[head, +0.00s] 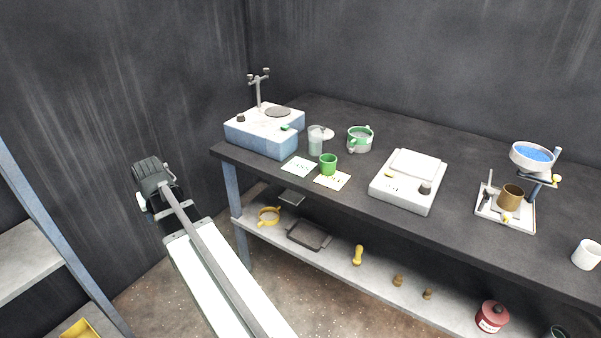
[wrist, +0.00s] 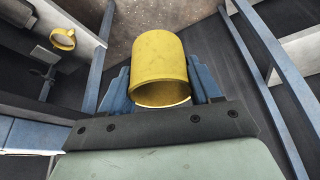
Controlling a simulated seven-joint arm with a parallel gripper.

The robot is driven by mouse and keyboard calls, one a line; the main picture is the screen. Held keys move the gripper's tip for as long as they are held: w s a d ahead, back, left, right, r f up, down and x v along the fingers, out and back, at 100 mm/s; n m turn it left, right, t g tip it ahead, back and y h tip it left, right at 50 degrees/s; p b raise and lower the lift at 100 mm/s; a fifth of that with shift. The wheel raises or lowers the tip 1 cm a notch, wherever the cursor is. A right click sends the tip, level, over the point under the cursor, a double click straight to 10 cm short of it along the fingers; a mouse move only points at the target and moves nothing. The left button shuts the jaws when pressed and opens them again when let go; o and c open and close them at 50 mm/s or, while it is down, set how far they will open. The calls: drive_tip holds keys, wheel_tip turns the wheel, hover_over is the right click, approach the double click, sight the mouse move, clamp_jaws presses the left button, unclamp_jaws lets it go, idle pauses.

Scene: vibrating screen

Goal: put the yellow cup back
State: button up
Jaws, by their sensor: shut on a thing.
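The yellow cup (wrist: 160,62) is between the blue fingers of my gripper (wrist: 159,78) in the wrist view. The gripper is shut on it, with a finger on each side and its open rim towards the camera. In the head view my arm reaches to the left of the bench, and I cannot make out the cup or the fingers there. On the bench, a green cup (head: 328,165) stands upright at the two paper cards, touching the right card (head: 333,181). The left card (head: 299,167) is bare.
Below, a shelf (head: 328,263) holds a yellow ring (head: 269,216). A rack (head: 31,257) stands left.

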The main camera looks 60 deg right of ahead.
drive_tip(key=s+d+r+m+g+h, duration=0.15)
drive_tip(key=s+d, duration=0.25)
drive_tip(key=d, duration=0.7)
drive_tip(key=s+d+r+m, duration=0.2)
drive_tip(key=s+d+m, duration=0.15)
drive_tip(key=d, duration=0.75)
drive_tip(key=s+d+r+m+h, duration=0.15)
drive_tip(key=s+d, duration=0.35)
drive_tip(key=d, duration=0.6)
drive_tip(key=s+d+r+m+g, duration=0.15)
drive_tip(key=s+d+m, duration=0.25)
drive_tip(key=s+d, duration=0.8)
drive_tip(key=s+d+r+m+g, duration=0.1)
drive_tip(key=s+d+r+m, duration=0.15)
drive_tip(key=s+d, duration=0.9)
drive_tip(key=shift+m, duration=0.4)
drive_tip(key=shift+s+a+f, duration=0.35)
drive_tip(key=shift+s+f, duration=0.1)
drive_tip(key=shift+f, duration=1.1)
drive_tip(key=shift+s+a+f, duration=0.35)
drive_tip(key=shift+s+f, duration=0.05)
drive_tip(key=shift+f, duration=1.15)
drive_tip(key=shift+s+a+f, duration=0.35)
drive_tip(key=shift+s+f, duration=0.1)
drive_tip(key=shift+f, duration=1.1)
drive_tip(key=o, duration=1.1)
drive_tip(key=shift+f, duration=0.1)
drive_tip(key=shift+c, duration=0.2)
drive_tip(key=v, duration=1.2)
